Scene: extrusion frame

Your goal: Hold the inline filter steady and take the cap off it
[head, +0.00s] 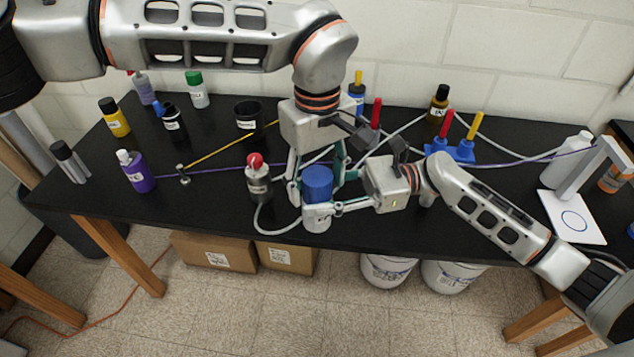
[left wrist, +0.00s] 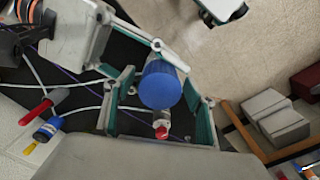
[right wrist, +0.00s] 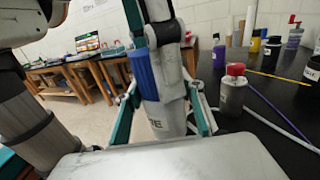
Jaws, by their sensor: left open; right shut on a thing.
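The inline filter has a white body (head: 317,222) and a ridged blue cap (head: 318,180). It stands upright near the front edge of the black table. My right gripper (head: 325,212) is shut on the white body below the cap.
A red-topped jar (head: 258,180) stands just left of the filter. A blue rack (head: 450,152) with coloured-handled tools stands to the right, and white tubing (head: 262,222) curves around the jar. Several bottles stand farther left, including a purple one (head: 138,175).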

